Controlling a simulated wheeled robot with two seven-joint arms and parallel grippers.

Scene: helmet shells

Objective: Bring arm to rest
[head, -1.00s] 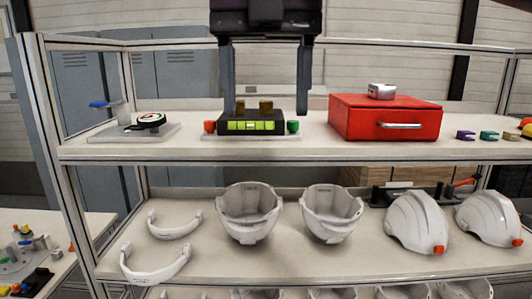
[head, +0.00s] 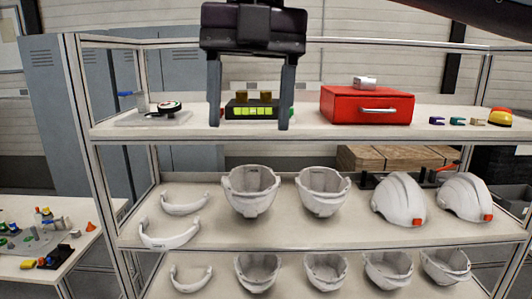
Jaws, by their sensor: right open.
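My right gripper (head: 249,122) hangs down at the top centre of the head view, in front of the top shelf. Its two dark fingers are spread wide with nothing between them. Behind and between the fingers, a black device (head: 254,110) with a lit yellow-green face stands on the top shelf. Part of my arm (head: 462,12) shows at the top right corner. My left gripper is out of the picture.
The top shelf (head: 300,131) also holds a red drawer box (head: 350,105). White helmet shells (head: 398,199) and white bands (head: 169,233) lie on the shelves below. A side table (head: 85,240) with small parts stands at the left. Space in front of the rack looks clear.

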